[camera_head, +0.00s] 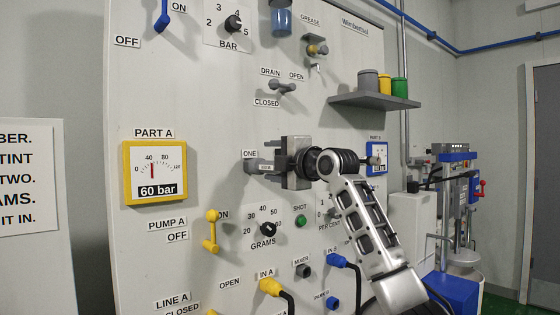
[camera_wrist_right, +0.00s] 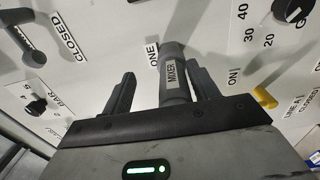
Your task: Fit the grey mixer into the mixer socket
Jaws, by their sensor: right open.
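The grey mixer (camera_wrist_right: 172,75), a short grey cylinder with a MIXER label, stands out from the white panel beside the ONE label. In the head view the mixer (camera_head: 264,166) shows just left of my right gripper. My right gripper (camera_wrist_right: 165,92) is open, with one finger on each side of the mixer and gaps between. The right gripper also shows in the head view (camera_head: 283,163), at the panel's middle. My left gripper is out of view.
The panel carries a yellow PART A gauge (camera_head: 154,172), a yellow pump lever (camera_head: 211,231), a grams knob (camera_head: 267,229) and a drain lever (camera_head: 282,87). A shelf (camera_head: 374,101) with grey, yellow and green containers juts out at right. Cables hang from connectors below.

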